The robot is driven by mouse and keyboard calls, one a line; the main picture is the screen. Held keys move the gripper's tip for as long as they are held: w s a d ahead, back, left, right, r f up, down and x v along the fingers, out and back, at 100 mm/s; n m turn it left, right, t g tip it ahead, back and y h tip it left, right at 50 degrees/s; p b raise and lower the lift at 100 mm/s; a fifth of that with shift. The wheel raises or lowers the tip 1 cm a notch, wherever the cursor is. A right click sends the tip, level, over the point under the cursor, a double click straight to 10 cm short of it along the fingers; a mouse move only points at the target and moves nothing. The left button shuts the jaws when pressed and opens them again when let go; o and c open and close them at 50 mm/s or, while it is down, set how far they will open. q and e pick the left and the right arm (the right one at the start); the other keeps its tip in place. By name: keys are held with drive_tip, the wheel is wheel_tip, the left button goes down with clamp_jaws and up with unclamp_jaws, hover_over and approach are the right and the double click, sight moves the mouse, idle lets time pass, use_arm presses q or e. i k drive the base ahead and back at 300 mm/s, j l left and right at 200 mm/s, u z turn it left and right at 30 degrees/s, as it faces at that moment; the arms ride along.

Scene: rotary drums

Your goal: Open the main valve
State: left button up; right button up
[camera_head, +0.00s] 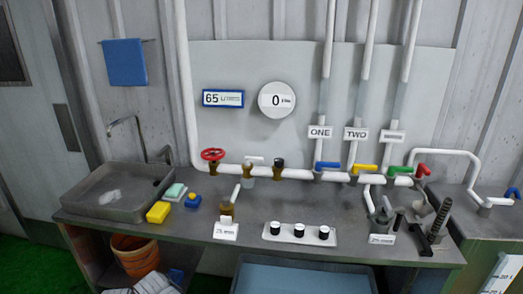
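A red round handwheel valve (212,155) sits on the left end of the white horizontal pipe, above the counter and right of the sink. Along the same pipe to the right are a blue lever valve (327,166), a yellow lever valve (365,168), a green lever valve (400,170) and a red lever valve (423,169). No label marks which one is the main valve. Neither of my grippers shows in the head view, so I cannot see whether they are open or shut.
A metal sink (110,205) is at the left. Sponges (158,212), a panel with three black knobs (299,234) and a black upright tool-like part (437,222) stand on the grey counter (200,236). A blue display reads 65 (223,98); a round gauge reads 0 (277,100).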

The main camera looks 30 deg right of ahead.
sight(214, 157)
drive_tip(key=i+j+z, duration=0.2)
drive_tip(key=j+z, duration=0.2)
drive_tip(key=i+j+z, duration=0.15)
drive_tip(key=j+z, duration=0.3)
drive_tip(key=i+j+z, duration=0.1)
drive_tip(key=j+z, duration=0.75)
drive_tip(key=j, duration=0.15)
